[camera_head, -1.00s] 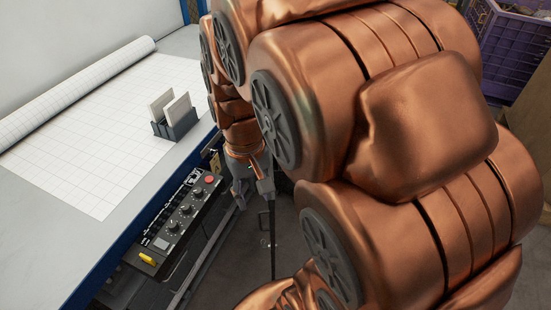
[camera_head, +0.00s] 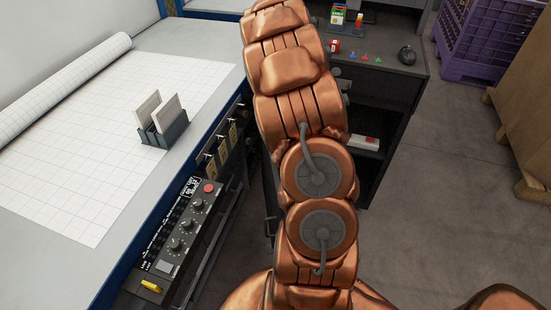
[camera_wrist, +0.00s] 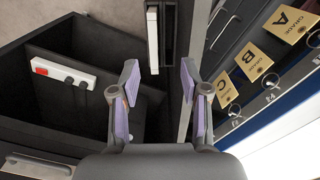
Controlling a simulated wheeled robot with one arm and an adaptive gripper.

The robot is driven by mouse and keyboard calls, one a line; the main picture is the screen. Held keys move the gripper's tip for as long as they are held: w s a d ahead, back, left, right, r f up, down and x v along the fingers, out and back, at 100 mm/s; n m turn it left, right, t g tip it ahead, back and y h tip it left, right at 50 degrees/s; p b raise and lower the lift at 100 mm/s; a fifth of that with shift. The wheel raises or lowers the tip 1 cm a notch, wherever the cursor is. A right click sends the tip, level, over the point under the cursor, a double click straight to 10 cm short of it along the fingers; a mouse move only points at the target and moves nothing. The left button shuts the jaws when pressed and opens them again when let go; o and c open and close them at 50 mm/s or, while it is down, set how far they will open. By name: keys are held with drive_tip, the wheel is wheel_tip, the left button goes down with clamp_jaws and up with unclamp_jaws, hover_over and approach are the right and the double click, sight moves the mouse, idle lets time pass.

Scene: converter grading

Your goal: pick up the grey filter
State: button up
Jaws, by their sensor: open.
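I cannot make out for certain which thing is the grey filter. Two pale flat panels (camera_head: 168,114) stand upright in a dark grey holder (camera_head: 176,131) on the white gridded sheet. In the wrist view, a narrow white piece (camera_wrist: 153,38) beside a dark upright frame (camera_wrist: 168,30) shows beyond my fingers; what it is I cannot tell. My gripper (camera_wrist: 163,95) is open, with nothing between its purple-padded fingers. In the head view my arm hides it.
Gold grade tags (camera_wrist: 255,61) hang on hooks close to the right. A dark cabinet (camera_wrist: 60,120) holding a white switch strip (camera_wrist: 62,71) is at the left. A control box (camera_head: 178,235) is on the table's side. A purple crate (camera_head: 490,38) stands beyond open floor.

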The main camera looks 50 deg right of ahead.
drive_tip(key=d+f, duration=0.1)
drive_tip(key=f, duration=0.2)
drive_tip(key=w+d+f+p, duration=0.1)
drive_tip(key=f, duration=0.5)
drive_tip(key=shift+w+d+p, duration=0.2)
drive_tip(key=shift+d+p, duration=0.15)
drive_tip(key=shift+d, duration=0.05)
drive_tip(key=shift+f+p, duration=1.05)
drive_tip(key=shift+f, duration=1.7)
drive_tip(key=shift+d, duration=0.1)
clamp_jaws()
